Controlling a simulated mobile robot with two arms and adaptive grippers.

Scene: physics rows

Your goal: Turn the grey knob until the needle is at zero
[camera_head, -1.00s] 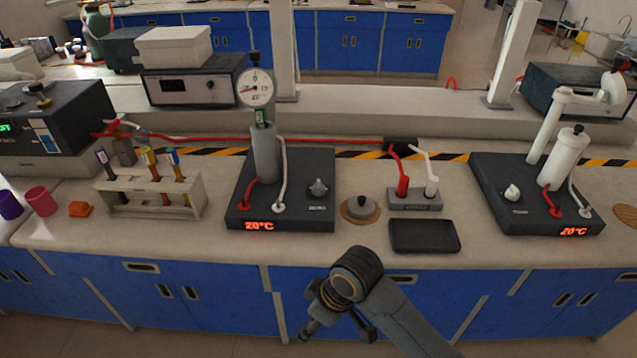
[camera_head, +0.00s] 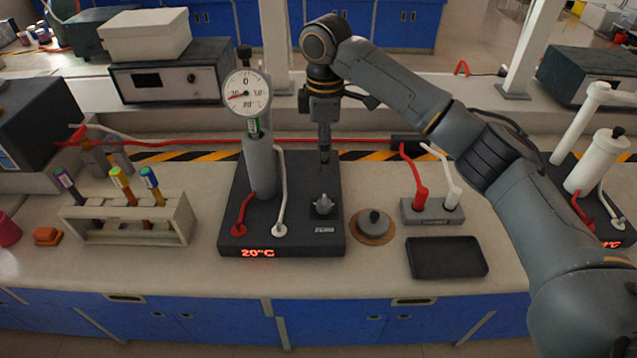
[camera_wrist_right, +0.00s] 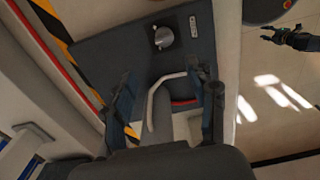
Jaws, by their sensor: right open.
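The grey knob (camera_head: 323,204) sits on top of a dark box (camera_head: 285,246) with a red 20°C display. It also shows in the right wrist view (camera_wrist_right: 163,37). A round white dial (camera_head: 246,92) stands on a grey cylinder at the box's left. Its red needle points left, slightly downward, away from the 0 at the top. My right gripper (camera_head: 324,158) points down above the box, behind the knob and apart from it. In the right wrist view its fingers (camera_wrist_right: 168,88) are spread with nothing gripped. A dark gripper-like part, apparently my left gripper (camera_wrist_right: 292,38), shows small there.
White and red cables (camera_head: 280,185) rise beside the cylinder. A lidded round dish (camera_head: 373,222), a black tray (camera_head: 446,257) and a small stand with red and white plugs (camera_head: 432,212) lie to the right. A tube rack (camera_head: 125,222) stands left.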

